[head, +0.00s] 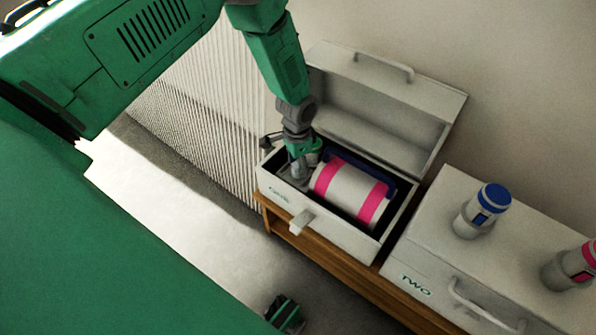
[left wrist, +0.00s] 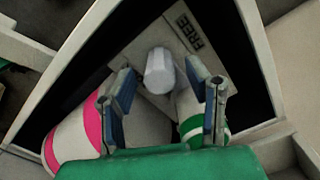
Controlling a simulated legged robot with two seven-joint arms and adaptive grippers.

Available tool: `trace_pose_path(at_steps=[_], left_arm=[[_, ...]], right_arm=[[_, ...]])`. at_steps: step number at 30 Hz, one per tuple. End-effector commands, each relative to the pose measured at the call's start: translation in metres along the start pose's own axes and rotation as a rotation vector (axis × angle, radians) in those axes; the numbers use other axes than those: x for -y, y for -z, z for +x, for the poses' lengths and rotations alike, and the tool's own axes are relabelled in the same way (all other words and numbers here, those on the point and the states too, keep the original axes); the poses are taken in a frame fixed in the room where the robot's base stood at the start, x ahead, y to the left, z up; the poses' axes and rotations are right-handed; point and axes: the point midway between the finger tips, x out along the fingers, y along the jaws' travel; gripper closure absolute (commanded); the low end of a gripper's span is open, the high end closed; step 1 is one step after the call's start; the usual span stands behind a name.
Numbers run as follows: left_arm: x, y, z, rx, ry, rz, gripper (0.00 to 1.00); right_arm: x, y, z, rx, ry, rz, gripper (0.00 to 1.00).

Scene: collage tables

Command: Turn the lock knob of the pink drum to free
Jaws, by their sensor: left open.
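The pink drum (head: 345,191), white with pink bands, lies in the open box marked ONE (head: 334,236). Its pink-banded side also shows at the left of the left wrist view (left wrist: 74,138). My left gripper (head: 300,172) reaches down into the box at the drum's left end. In the left wrist view my left gripper (left wrist: 165,92) is open, with a pale grey lock knob (left wrist: 159,70) between and just beyond its fingertips. The knob sits on a grey plate beside the word FREE (left wrist: 188,30). I cannot tell whether the fingers touch it.
A white and green cylinder (left wrist: 190,115) is partly hidden behind a finger. The box's lid (head: 385,100) stands open at the back. Box TWO (head: 440,240) is closed at the right, bearing a blue-capped canister (head: 483,211) and a pink one (head: 572,267). A green and dark part, probably my right gripper (head: 285,314), shows low.

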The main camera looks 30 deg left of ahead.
Motion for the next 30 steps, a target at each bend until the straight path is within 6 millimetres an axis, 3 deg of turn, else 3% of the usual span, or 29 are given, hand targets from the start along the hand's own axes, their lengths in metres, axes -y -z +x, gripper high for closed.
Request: trace_pose_path(at_steps=[4, 13, 14, 17, 18, 30], left_arm=[[-0.0002, 0.0005, 0.0117, 0.000, 0.001, 0.000, 0.56], [-0.0007, 0.0008, 0.0126, 0.000, 0.002, 0.000, 0.56], [-0.0007, 0.0008, 0.0127, 0.000, 0.002, 0.000, 0.59], [-0.0003, 0.0005, 0.0130, 0.000, 0.001, 0.000, 0.94], [-0.0004, 0.0004, 0.0131, 0.000, 0.001, 0.000, 1.00], [0.0000, -0.0005, 0.0132, 0.002, 0.001, -0.045, 1.00]], right_arm=[[0.0002, -0.0003, 0.0056, 0.000, 0.000, 0.000, 0.60], [0.0002, -0.0003, 0.0055, 0.000, 0.000, 0.000, 0.60], [0.0002, -0.0003, 0.0055, 0.000, 0.000, 0.000, 0.60], [0.0001, -0.0003, 0.0055, 0.000, 0.000, 0.000, 0.60], [0.0001, -0.0002, 0.0055, 0.000, 0.000, 0.000, 0.60], [0.0001, 0.0000, 0.0015, 0.000, 0.000, 0.000, 0.60]])
